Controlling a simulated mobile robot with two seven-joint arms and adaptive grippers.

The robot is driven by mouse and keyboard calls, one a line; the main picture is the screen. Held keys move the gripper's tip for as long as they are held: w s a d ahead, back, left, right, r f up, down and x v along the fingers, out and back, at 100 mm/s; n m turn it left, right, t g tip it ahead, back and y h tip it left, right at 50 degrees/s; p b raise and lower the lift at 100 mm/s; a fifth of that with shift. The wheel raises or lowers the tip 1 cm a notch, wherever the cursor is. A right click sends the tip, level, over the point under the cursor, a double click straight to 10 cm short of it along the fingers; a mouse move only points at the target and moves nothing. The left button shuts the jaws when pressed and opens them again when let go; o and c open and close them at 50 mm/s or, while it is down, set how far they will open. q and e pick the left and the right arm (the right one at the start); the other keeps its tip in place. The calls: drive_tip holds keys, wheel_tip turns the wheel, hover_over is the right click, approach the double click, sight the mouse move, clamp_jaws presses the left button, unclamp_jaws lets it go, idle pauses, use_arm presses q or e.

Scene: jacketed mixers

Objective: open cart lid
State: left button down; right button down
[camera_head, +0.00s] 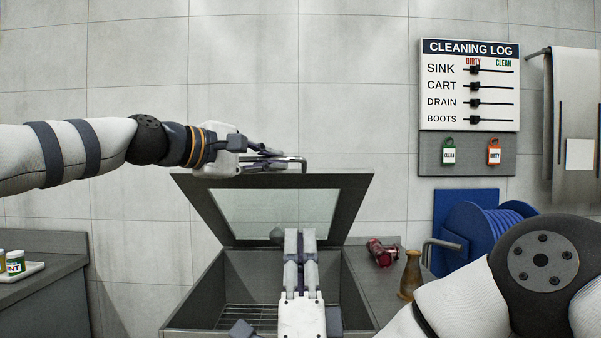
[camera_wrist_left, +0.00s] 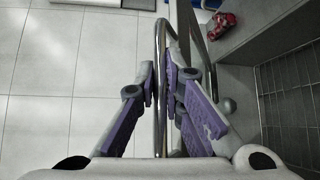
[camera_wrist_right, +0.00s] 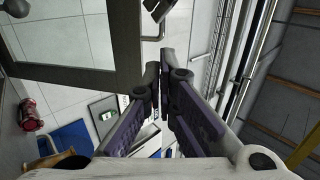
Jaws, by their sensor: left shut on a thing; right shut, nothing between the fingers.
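The cart lid (camera_head: 358,190) is a dark grey frame with a clear window. It stands raised and tilted up at the back of the open cart (camera_head: 192,305). My left gripper (camera_head: 268,160) is at the lid's top edge, shut on the metal lid handle (camera_head: 303,159). The left wrist view shows the handle (camera_wrist_left: 161,110) between the fingers. My right gripper (camera_head: 300,238) is shut and empty, in front of the lid window and above the cart opening. The right wrist view shows the lid frame (camera_wrist_right: 70,78) left of the right fingers (camera_wrist_right: 165,75).
A wire rack (camera_head: 250,314) lies inside the cart. On the right counter are a red nozzle (camera_head: 382,253) and a brown bottle-shaped object (camera_head: 411,275). A blue hose reel (camera_head: 485,235) and a cleaning log board (camera_head: 470,85) are on the right. A left counter (camera_head: 50,270) holds a tray with jars.

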sight(300, 159)
use_arm(q)
drive_tip(key=shift+a, duration=0.1)
use_arm(e)
drive_tip(key=x, duration=1.4)
drive_tip(key=shift+s+d+r, duration=0.15)
drive_tip(key=shift+s+r, duration=0.05)
drive_tip(key=shift+r, duration=0.15)
